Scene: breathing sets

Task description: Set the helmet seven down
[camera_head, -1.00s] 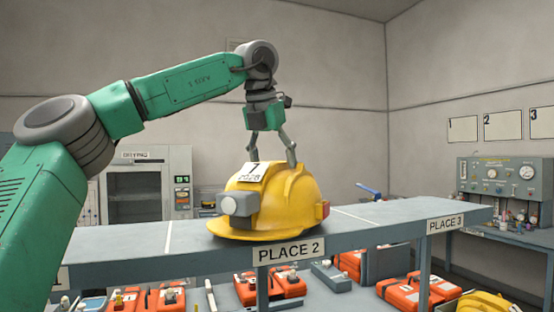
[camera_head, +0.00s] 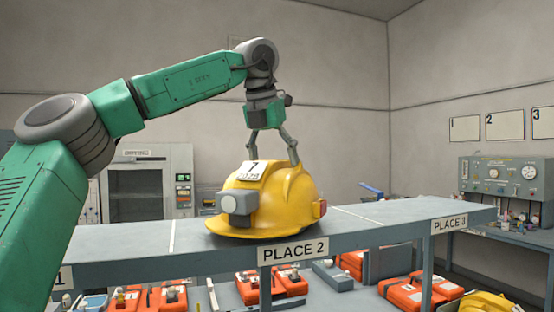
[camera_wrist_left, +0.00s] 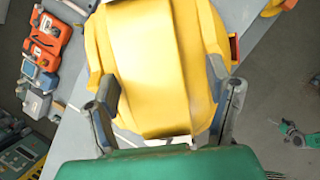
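The yellow helmet seven (camera_head: 285,205), with a "7" label on its top and a grey lamp on its front, is upright at the PLACE 2 sign (camera_head: 293,250) of the grey shelf (camera_head: 400,212). Its brim is at the shelf top; I cannot tell whether its full weight rests there. My left gripper (camera_head: 272,158) is above it, its fingers closed on both sides of the crown. In the left wrist view the helmet (camera_wrist_left: 155,65) fills the space between the fingers (camera_wrist_left: 168,95). A small green and grey part at the right, seemingly my right gripper (camera_wrist_left: 297,135), is too small to read.
PLACE 3 (camera_head: 449,224) is the bare right end of the shelf. Orange sets (camera_head: 410,292) lie below and behind it. A drying cabinet (camera_head: 150,185) stands at the back left and a gauge panel (camera_head: 500,180) at the right.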

